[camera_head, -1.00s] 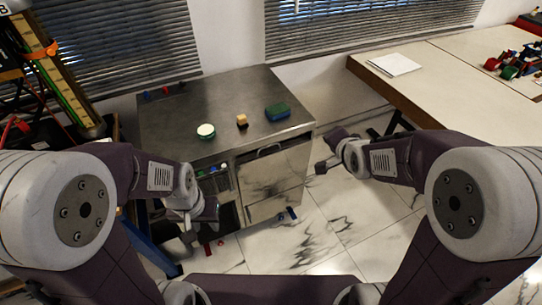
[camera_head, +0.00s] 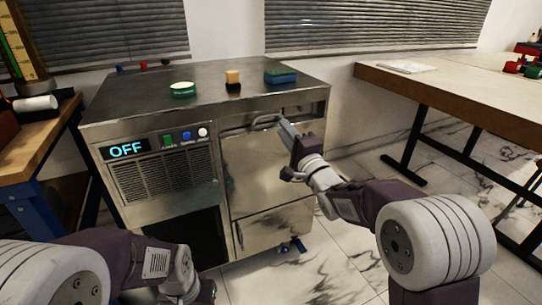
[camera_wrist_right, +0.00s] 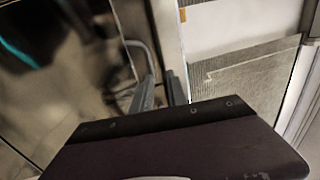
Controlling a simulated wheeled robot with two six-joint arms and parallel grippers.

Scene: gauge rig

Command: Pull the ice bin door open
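The ice bin door (camera_head: 268,170) is the shiny upper right panel on the front of the steel ice machine, and it looks shut. Its bar handle (camera_head: 250,124) runs along the door's top edge. My right gripper (camera_head: 286,130) is at the handle's right end, in front of the door. In the right wrist view the curved handle (camera_wrist_right: 138,55) passes just left of the fingers (camera_wrist_right: 160,92), which show a narrow gap with nothing seen between them. Whether they touch the handle is unclear. My left gripper (camera_head: 205,292) is at the bottom edge, mostly cut off.
The ice machine's top (camera_head: 140,105) holds a green-and-white round item (camera_head: 182,90), a small orange-and-black block (camera_head: 233,80) and a blue-green sponge (camera_head: 281,76). A display (camera_head: 125,149) reads OFF.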

